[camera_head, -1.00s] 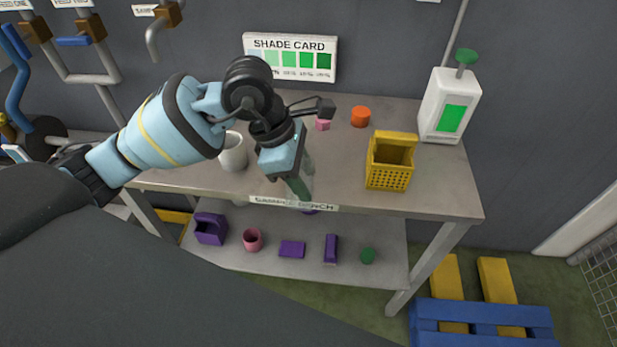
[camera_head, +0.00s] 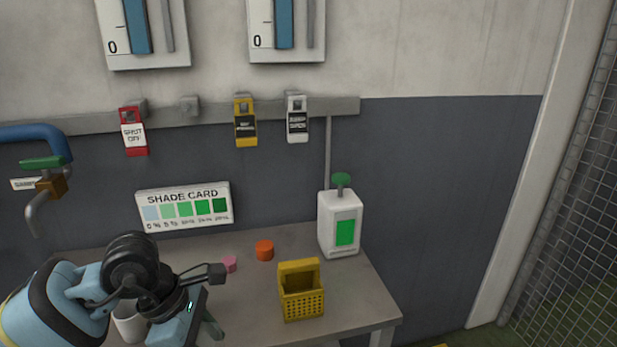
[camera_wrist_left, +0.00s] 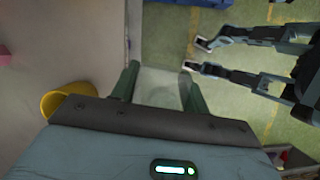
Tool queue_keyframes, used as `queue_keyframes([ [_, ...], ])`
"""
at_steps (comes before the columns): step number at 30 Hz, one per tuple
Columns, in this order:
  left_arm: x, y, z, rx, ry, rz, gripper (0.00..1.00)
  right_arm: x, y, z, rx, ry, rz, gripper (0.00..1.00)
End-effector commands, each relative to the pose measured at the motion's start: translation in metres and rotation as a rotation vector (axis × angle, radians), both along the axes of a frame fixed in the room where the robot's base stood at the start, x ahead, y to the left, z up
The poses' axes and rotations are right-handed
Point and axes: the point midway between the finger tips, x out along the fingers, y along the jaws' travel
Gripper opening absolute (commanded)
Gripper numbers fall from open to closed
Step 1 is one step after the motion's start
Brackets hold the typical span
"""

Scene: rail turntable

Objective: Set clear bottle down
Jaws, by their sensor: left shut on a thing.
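My left gripper (camera_head: 210,328) is at the bottom of the head view, low over the front part of the sample bench (camera_head: 345,300). In the left wrist view its two green fingers (camera_wrist_left: 157,88) are shut on the clear bottle (camera_wrist_left: 160,85), which shows as a pale see-through shape between them. The wrist view shows the bench edge beside the fingers and green floor beyond it. I cannot tell whether the bottle's base touches the bench. In the head view the bottle is not clearly visible. My right gripper is not clearly seen.
A white mug (camera_head: 130,325) stands just left of my gripper. A yellow basket (camera_head: 302,295), an orange piece (camera_head: 264,250), a pink piece (camera_head: 229,264) and a white dispenser (camera_head: 340,225) stand to the right. Bare bench top lies between gripper and basket.

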Motion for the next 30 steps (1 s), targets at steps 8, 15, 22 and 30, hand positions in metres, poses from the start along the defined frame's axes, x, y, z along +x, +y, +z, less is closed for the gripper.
queue_keyframes([
  [8,-0.012,0.003,-0.006,0.002,0.001,-0.418,0.22,0.004,0.0,0.006,0.0,-0.013,0.0,0.36],
  [15,-0.023,0.009,-0.01,0.003,0.001,-0.816,0.22,0.007,0.0,0.009,0.0,-0.02,-0.001,0.36],
  [22,-0.034,0.02,-0.012,0.005,0.002,-1.21,0.22,0.01,0.001,0.013,0.004,-0.028,-0.007,0.36],
  [30,-0.043,0.035,-0.011,0.004,0.002,-1.575,0.22,0.012,0.001,0.016,0.004,-0.036,-0.008,0.36],
])
